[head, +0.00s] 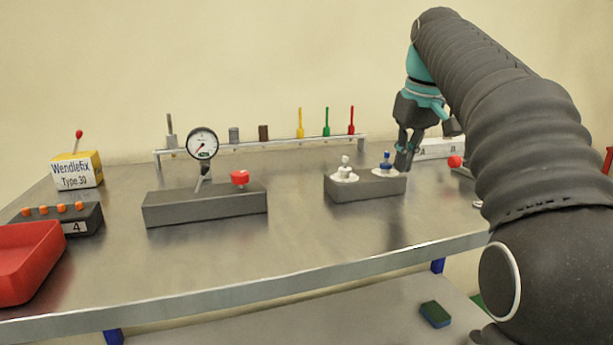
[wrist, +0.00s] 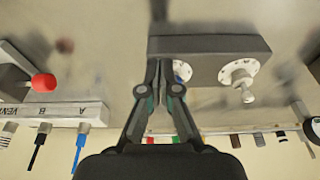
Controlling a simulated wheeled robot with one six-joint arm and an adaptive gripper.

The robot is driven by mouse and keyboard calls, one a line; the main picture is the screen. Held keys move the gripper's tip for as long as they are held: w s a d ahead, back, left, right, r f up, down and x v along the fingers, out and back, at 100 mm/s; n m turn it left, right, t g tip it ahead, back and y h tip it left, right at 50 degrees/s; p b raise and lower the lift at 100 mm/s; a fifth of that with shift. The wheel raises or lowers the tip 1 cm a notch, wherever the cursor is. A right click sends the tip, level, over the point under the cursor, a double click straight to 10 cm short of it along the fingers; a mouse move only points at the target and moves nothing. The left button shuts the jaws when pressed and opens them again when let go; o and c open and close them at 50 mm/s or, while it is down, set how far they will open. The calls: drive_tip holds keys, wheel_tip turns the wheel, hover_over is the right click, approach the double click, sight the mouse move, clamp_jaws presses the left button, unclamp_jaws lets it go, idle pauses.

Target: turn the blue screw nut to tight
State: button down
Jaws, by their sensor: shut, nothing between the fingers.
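The blue screw nut (head: 386,161) stands upright on a round white flange at the right end of a dark grey block (head: 352,188). A white nut (head: 345,166) on a similar flange stands at the block's left end. My gripper (head: 403,166) points down just right of the blue nut, its fingers closed and empty. In the wrist view the closed fingers (wrist: 157,68) lie over the block near its end. The blue nut (wrist: 179,74) shows there only as a sliver beside them, mostly hidden. I cannot tell whether finger and nut touch.
A block with a pressure gauge (head: 202,144) and red knob (head: 240,178) stands to the left. Behind is a rail (head: 262,144) holding coloured tools. A white panel (head: 436,151) and red knob (head: 455,162) are close on the right.

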drive_tip(key=v, duration=0.2)
drive_tip(key=w+v, duration=0.1)
drive_tip(key=v, duration=0.2)
drive_tip(key=shift+a+r, duration=0.2)
drive_tip(key=shift+r, duration=0.1)
drive_tip(key=shift+s+a+f+b, duration=0.1)
drive_tip(key=shift+a+f+b, duration=0.1)
drive_tip(key=shift+a+f, duration=0.4)
drive_tip(key=shift+w+a+f+b, duration=0.1)
drive_tip(key=shift+a+f+b, duration=0.1)
drive_tip(key=shift+f, duration=0.65)
drive_tip(key=shift+s+a+f+b, duration=0.15)
drive_tip(key=shift+a+f, duration=0.25)
drive_tip(key=shift+f, duration=0.35)
drive_tip(key=shift+b+x, duration=0.6)
drive_tip(key=shift+x, duration=0.2)
drive_tip(key=shift+d+p, duration=0.15)
drive_tip(key=shift+p, duration=0.25)
drive_tip(key=shift+d+p, duration=0.4)
drive_tip(key=shift+p, duration=0.4)
drive_tip(key=shift+w+d, duration=0.25)
